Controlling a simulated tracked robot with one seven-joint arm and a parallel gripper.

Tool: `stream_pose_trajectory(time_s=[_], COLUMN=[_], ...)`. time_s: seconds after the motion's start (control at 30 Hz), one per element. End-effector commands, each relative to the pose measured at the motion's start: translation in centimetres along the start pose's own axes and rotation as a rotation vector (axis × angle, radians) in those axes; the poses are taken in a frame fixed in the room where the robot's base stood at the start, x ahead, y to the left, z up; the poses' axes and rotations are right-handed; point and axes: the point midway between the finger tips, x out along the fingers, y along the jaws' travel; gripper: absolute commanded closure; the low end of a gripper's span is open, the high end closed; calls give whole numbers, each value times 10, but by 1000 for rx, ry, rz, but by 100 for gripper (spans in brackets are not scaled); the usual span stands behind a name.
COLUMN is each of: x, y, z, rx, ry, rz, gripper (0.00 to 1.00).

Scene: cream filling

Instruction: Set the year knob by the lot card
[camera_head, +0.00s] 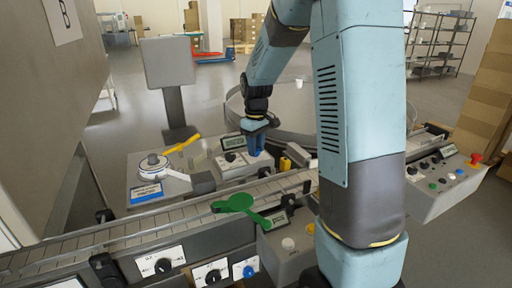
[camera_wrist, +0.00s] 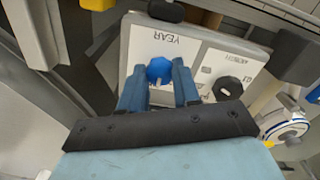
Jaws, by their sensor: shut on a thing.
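My gripper (camera_head: 255,145) reaches down over a light control box (camera_head: 205,163) behind the conveyor. In the wrist view, the two blue fingers of my gripper (camera_wrist: 158,82) are on either side of a blue knob (camera_wrist: 159,68) and shut on it. The panel (camera_wrist: 210,62) prints YEAR, upside down in this view, beside that knob. The fingers hide the knob in the head view. A black knob (camera_wrist: 228,88) with its own small label sits to its right on the same panel. I cannot make out a lot card in either view.
A round white dial (camera_head: 153,166) and a yellow handle (camera_head: 182,145) stand left of the control box. The conveyor (camera_head: 150,228) with a green paddle (camera_head: 240,204) runs in front. Another button panel (camera_head: 445,180) stands at the right.

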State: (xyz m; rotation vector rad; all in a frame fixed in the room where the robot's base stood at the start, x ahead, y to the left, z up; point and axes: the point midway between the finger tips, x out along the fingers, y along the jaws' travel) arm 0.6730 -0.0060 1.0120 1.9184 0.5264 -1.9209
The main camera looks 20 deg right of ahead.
Motion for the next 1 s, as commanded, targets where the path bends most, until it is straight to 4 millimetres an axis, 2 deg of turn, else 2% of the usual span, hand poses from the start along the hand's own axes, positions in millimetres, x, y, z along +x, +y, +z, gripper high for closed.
stream_pose_trajectory(time_s=[0.6,1.0], x=[-1,-2], y=[1,1], z=[-1,-1], rx=[563,775], ry=[5,6], rz=[1,1], gripper=[99,99])
